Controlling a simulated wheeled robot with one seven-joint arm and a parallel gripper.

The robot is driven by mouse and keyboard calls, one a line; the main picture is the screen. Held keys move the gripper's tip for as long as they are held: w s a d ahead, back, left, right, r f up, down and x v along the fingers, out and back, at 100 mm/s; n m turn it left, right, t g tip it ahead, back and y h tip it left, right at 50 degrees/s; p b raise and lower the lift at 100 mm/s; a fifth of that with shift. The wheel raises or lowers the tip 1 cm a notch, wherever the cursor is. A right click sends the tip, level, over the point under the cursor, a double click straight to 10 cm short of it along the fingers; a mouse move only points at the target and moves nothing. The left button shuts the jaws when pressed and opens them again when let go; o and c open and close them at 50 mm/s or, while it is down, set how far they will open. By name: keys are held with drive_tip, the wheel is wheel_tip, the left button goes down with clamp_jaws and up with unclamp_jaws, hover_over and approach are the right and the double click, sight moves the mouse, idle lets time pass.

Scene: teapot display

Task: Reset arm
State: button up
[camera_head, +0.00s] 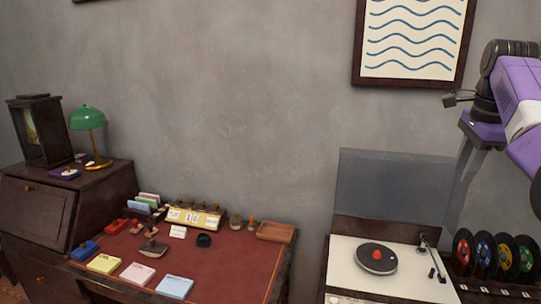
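My arm, purple, white and black, comes in at the right edge of the camera_head view. My gripper (464,180) hangs from its end and points down, in front of the wall and the right end of the record player's raised lid. Its grey fingers overlap in this view, so I cannot tell how far apart they are. I see no object between them. The record player (345,270) stands below, its clear lid (390,185) up and a dark disc with a red centre (376,257) on it.
A red-topped desk (215,265) holds paper pads, stamps, a date display (193,217) and a wooden tray (276,232). A green lamp (88,118) and dark lantern case (40,130) stand at left. Coloured records (484,255) stand at right. A framed wave picture (413,40) hangs above.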

drive_tip(key=w+d+r+n+t+h, duration=0.4)
drive_tip(key=w+d+t, duration=0.3)
drive_tip(key=w+d, duration=0.25)
drive_tip(key=s+a+f+n+t+h, duration=0.1)
drive_tip(key=s+f+n+t+h, duration=0.15)
drive_tip(key=f, duration=0.55)
drive_tip(key=s+a+f+n+t+h, duration=0.1)
drive_tip(key=a+f+n+t, duration=0.15)
drive_tip(key=f, duration=0.45)
drive_tip(key=s+a+f+n+t, duration=0.2)
drive_tip(key=s+a+f+n, duration=0.2)
drive_tip(key=s+a+f, duration=0.3)
drive_tip(key=s+a+f+n+t+y, duration=0.1)
drive_tip(key=s+a+f+n+y, duration=0.2)
drive_tip(key=s+a, duration=0.6)
drive_tip(key=s+a+f+n+t+y, duration=0.15)
drive_tip(key=s+a+f, duration=0.3)
drive_tip(key=s, duration=0.75)
drive_tip(key=s+a+f+n+g+y, duration=0.1)
drive_tip(key=s+a, duration=0.3)
drive_tip(key=s, duration=0.6)
drive_tip(key=s+a+f+n+g+y, duration=0.1)
drive_tip(key=s+a, duration=0.3)
drive_tip(key=s, duration=0.7)
drive_tip(key=s+a+f+n+g+y, duration=0.1)
drive_tip(key=s+a+g, duration=0.1)
drive_tip(key=s, duration=0.9)
drive_tip(key=shift+a+y, duration=0.4)
drive_tip(key=shift+a, duration=0.5)
